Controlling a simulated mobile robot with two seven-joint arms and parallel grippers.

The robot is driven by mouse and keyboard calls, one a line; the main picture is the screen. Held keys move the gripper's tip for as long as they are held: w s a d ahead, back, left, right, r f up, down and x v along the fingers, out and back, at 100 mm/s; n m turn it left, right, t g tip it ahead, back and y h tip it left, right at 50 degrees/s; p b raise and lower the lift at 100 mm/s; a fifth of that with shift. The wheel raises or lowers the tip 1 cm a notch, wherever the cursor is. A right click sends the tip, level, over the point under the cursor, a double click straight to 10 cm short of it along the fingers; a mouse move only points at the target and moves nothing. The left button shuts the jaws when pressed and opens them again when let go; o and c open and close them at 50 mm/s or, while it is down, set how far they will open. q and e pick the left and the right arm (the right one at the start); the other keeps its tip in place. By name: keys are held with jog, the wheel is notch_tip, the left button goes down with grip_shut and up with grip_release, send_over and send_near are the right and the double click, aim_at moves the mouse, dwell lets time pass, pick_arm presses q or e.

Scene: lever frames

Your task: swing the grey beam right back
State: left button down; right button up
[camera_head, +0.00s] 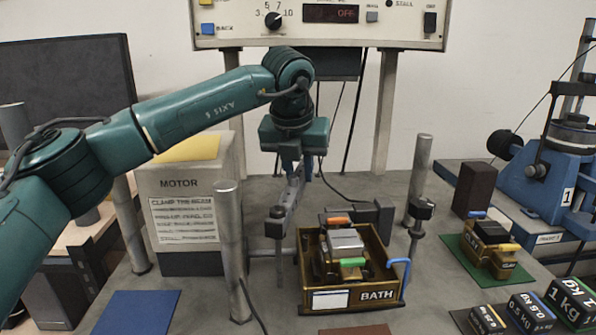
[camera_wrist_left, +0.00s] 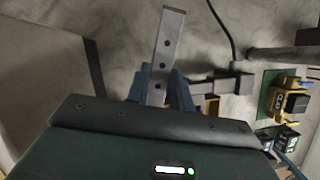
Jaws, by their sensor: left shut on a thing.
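The grey beam (camera_head: 285,207) is a narrow bar with a row of holes. In the head view it runs from under my left gripper (camera_head: 296,165) down toward a post at the left of the bath. In the left wrist view the beam (camera_wrist_left: 169,42) stands up between the two blue fingers of my left gripper (camera_wrist_left: 157,90), which are shut on it. Its far part is bare. The part under the gripper body is hidden. My right gripper is not in view.
A brass box marked BATH (camera_head: 377,295) stands in front of the beam, with a metal block (camera_head: 345,242) in it. Metal posts (camera_head: 231,250) rise beside it. A motor housing (camera_head: 180,185) is at left. Weights (camera_head: 531,312) and a blue machine (camera_head: 556,180) are at right.

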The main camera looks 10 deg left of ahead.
aim_at(290, 187)
pick_arm(q)
jog(key=shift+a, duration=0.3)
jog(key=shift+n, duration=0.3)
jog(key=c, duration=1.2)
grip_release()
jog(key=v, duration=1.3)
jog(key=shift+d+r, duration=0.1)
jog(key=shift+r, duration=0.05)
